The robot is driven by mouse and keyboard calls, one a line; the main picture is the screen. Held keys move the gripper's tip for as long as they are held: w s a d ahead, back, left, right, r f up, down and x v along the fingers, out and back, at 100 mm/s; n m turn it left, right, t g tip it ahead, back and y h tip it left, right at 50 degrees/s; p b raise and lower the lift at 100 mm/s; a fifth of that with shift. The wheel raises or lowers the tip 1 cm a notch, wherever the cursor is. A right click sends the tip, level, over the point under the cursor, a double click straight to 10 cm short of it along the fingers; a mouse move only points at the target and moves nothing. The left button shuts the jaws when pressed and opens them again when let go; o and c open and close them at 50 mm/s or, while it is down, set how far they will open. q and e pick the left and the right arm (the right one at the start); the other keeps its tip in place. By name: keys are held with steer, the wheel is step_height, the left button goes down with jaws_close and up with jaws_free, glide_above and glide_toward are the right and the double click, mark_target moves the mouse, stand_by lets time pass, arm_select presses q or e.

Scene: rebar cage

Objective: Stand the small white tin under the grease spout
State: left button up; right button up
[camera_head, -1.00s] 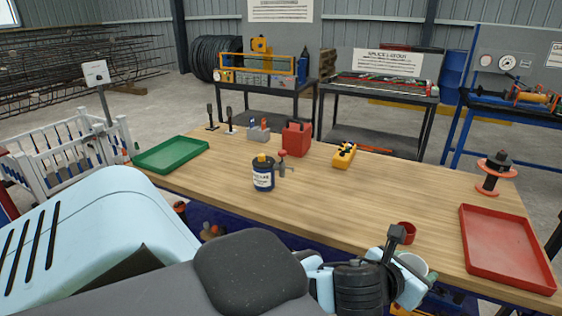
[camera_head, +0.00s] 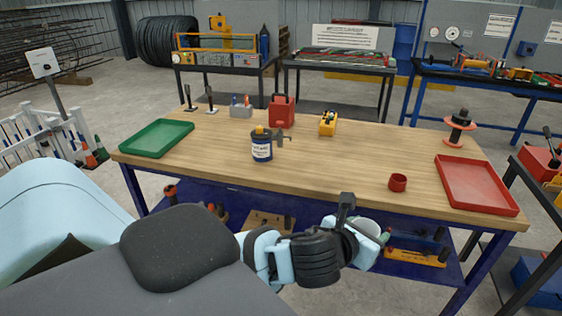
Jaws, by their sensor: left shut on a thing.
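The grease can (camera_head: 262,149), dark blue with a white label and an orange top, stands on the wooden workbench (camera_head: 330,165). Its grey grease spout (camera_head: 283,138) sticks out to the right, with clear bench top below it. My left gripper (camera_head: 362,241) is in front of the bench's near edge, shut on the small white tin (camera_head: 367,227). The tin's pale round opening shows, partly hidden by the gripper. The tin is apart from the can, to its right and nearer. My right gripper is not in view.
A small red cup (camera_head: 397,182) stands near the bench's front edge, right of the can. A red tray (camera_head: 478,184) lies at the right and a green tray (camera_head: 157,138) at the left. A red box (camera_head: 282,111) stands behind the can. The middle of the bench is free.

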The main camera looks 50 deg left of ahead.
arm_select(q)
steer(key=w+a+f+n+g+y, duration=0.35)
steer(key=w+a+n+y, duration=0.4)
steer(key=w+a, duration=0.6)
steer(key=s+a+f+n+g+y, duration=0.1)
steer(key=a+f+n+g+y, duration=0.2)
steer(key=a+f, duration=0.7)
steer(key=shift+s+f+n+y, duration=0.2)
steer(key=shift+f+n+y, duration=0.45)
steer(key=shift+n, duration=0.1)
steer(key=shift+r, duration=0.1)
